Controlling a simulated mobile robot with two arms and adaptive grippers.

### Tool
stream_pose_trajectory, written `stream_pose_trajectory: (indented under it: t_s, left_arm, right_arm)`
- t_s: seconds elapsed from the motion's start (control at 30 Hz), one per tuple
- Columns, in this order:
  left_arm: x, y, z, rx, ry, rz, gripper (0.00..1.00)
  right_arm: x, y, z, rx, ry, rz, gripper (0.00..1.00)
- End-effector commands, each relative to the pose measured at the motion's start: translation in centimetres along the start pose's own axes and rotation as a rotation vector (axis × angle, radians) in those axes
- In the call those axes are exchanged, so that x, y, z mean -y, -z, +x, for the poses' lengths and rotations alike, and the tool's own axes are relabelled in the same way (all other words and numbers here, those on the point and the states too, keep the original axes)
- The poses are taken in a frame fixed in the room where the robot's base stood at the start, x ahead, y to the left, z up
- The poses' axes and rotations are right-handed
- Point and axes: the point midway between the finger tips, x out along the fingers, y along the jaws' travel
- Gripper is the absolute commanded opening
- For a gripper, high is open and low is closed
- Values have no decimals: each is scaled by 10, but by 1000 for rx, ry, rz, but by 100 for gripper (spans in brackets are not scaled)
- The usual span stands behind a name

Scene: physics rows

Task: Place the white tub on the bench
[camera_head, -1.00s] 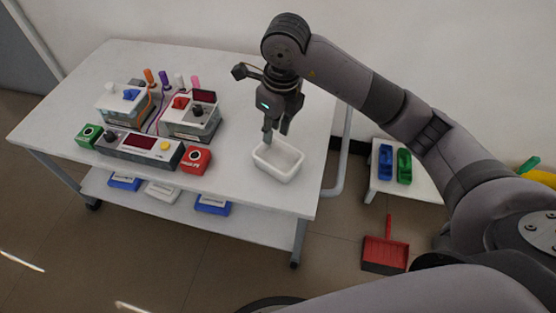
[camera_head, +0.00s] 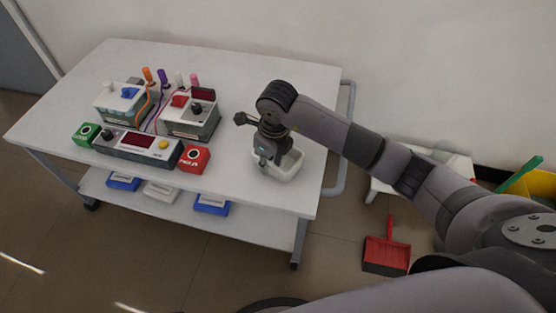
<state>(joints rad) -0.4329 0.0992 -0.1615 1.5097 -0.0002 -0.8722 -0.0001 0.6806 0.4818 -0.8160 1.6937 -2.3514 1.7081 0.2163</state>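The white tub (camera_head: 288,170) stands upright on the white table near its right end. My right gripper (camera_head: 269,162) points down at the tub's left wall. One finger shows at the outer side of the wall and the other appears to be over the inside. The gripper body hides part of the rim, so I cannot tell whether the fingers are closed on it. A low white bench (camera_head: 378,187) stands on the floor to the right of the table, partly hidden behind my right arm. My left gripper is not in view.
A red dustpan (camera_head: 386,252) lies on the floor. A grey rail (camera_head: 344,150) edges the table.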

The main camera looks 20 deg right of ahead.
Motion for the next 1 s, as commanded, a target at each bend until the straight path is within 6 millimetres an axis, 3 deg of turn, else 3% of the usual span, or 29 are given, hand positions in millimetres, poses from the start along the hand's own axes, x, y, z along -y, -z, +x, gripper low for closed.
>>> stream_pose_trajectory:
  t_s: [0.1, 0.33, 0.73, 1.0]
  left_arm:
    - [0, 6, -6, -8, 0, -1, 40]
    - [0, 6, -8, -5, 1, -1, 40]
    - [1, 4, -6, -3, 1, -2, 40]
    - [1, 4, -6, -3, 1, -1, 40]
  right_arm:
    - [0, 0, 15, -1, -1, 1, 27]
    - [0, 0, 16, 1, 1, 0, 26]
    - [0, 0, 16, 1, 1, 0, 0]
    - [0, 0, 16, 1, 1, 0, 0]
